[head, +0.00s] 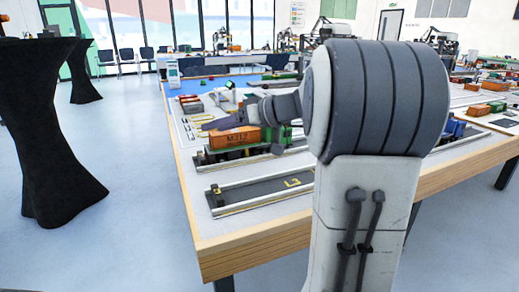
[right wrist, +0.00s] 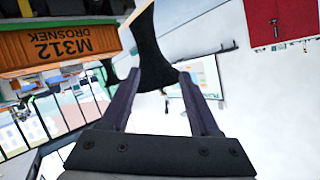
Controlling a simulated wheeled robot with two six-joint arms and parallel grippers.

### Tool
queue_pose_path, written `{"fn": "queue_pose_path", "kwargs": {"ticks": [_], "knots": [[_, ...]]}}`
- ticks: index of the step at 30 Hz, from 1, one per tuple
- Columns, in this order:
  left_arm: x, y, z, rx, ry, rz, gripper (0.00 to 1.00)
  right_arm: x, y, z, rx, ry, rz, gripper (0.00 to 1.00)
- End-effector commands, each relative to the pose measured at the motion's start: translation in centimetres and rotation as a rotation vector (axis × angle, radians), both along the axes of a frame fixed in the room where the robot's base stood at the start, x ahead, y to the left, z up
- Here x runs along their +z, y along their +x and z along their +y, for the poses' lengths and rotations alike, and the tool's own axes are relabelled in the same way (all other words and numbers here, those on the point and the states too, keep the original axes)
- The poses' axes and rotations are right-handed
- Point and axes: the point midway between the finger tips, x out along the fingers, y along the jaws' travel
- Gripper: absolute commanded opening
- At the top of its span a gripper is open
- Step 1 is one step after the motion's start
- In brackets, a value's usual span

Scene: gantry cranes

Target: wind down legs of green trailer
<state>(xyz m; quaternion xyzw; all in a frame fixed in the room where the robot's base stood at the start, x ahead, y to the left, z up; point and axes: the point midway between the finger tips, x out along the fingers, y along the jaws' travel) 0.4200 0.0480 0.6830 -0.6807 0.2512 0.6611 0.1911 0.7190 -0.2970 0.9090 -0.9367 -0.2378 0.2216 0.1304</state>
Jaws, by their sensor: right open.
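An orange container (head: 232,138) with dark lettering sits on a low dark chassis (head: 222,156) in a lane near the table's left edge. A green vehicle part (head: 286,134) shows beside its right end, partly hidden by my arm. In the right wrist view the container (right wrist: 62,45), marked M312 DROSNEK, fills the upper left, with a green strip along it. My right gripper (head: 212,124) is just above and behind the container in the head view. In the wrist view its two fingers (right wrist: 158,92) are apart with nothing held between them. The trailer's legs cannot be made out. My left gripper is out of view.
A black-draped stand (head: 55,130) is at the left. My right arm blocks much of the table.

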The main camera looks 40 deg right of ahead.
Motion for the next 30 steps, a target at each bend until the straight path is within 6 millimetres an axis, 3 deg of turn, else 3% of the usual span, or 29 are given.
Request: {"fn": "queue_pose_path", "kwargs": {"ticks": [1, 3, 6, 9, 12, 19, 30], "knots": [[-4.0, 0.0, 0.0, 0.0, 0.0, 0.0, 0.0, -2.8, 0.0, -3.3, -0.054, -0.015, -0.066, 0.62], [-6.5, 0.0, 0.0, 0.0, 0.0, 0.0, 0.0, -3.3, -0.3, -7.1, -0.115, -0.047, -0.162, 0.62], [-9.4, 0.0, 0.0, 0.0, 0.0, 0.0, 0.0, -3.8, -1.3, -12.1, -0.197, -0.101, -0.281, 0.62], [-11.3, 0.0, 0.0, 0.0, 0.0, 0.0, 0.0, -3.9, -2.6, -15.8, -0.262, -0.155, -0.371, 0.62], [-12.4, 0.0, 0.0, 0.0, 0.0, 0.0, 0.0, -3.8, -3.6, -18.1, -0.304, -0.194, -0.429, 0.62], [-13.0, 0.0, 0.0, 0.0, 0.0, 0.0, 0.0, -3.4, -3.6, -19.6, -0.333, -0.226, -0.472, 0.62], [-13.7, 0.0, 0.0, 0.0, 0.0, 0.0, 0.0, -3.4, 2.9, -18.4, -0.33, -0.224, -0.47, 0.62]]}}
